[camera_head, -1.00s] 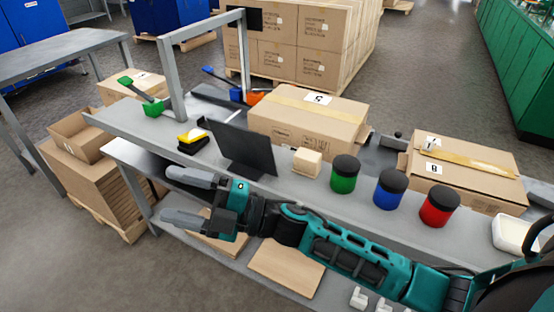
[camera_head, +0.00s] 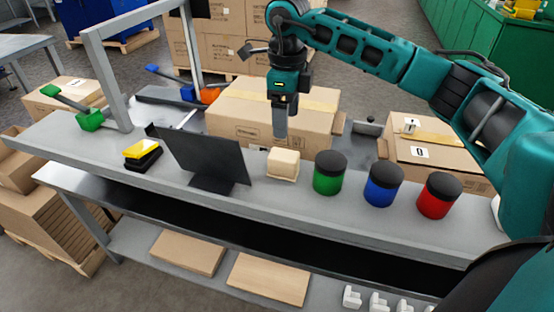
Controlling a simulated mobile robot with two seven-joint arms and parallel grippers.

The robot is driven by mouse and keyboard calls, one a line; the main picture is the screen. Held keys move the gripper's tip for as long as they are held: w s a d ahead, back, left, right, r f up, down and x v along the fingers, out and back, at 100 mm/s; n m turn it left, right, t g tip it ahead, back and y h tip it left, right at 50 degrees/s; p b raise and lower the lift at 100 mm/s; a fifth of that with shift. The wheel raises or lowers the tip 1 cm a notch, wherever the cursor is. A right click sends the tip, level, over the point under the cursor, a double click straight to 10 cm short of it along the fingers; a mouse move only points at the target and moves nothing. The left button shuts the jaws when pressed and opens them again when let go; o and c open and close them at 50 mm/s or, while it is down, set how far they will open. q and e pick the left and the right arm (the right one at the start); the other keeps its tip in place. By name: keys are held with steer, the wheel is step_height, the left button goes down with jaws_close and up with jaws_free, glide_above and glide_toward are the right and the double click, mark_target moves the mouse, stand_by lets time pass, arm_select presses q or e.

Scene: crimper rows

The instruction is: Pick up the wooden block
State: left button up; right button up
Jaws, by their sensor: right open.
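The wooden block (camera_head: 283,164) is a small pale cube on the grey workbench shelf (camera_head: 240,202), between the black panel and the green jar. My right gripper (camera_head: 280,128) is in the camera_head view, pointing down just above and behind the block. It is open and holds nothing. Its fingers overlap one another from this angle, so the gap between them does not show. The fingertips look close to the block's top, but I cannot tell the exact height. My left gripper is not in view.
A black panel (camera_head: 208,158) stands left of the block. Green (camera_head: 329,175), blue (camera_head: 383,187) and red (camera_head: 438,197) jars with black lids stand to the right. A large cardboard box (camera_head: 235,115) is behind. A yellow and black item (camera_head: 142,153) lies further left.

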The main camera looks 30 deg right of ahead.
mark_target(284, 154)
steer(key=f, duration=0.6)
steer(key=shift+s+b, duration=0.25)
steer(key=shift+b, duration=0.15)
steer(key=f, duration=0.2)
steer(key=a+f+b, duration=0.1)
steer(key=f, duration=0.2)
steer(key=shift+s+f, duration=0.1)
steer(key=shift+s, duration=0.05)
steer(key=shift+f, duration=0.3)
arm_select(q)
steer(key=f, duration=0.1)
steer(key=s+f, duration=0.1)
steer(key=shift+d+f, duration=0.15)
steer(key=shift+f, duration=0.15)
arm_select(e)
steer(key=shift+c, duration=0.3)
steer(key=c, duration=1.1)
steer(key=shift+o, duration=0.2)
steer(key=shift+r, duration=0.1)
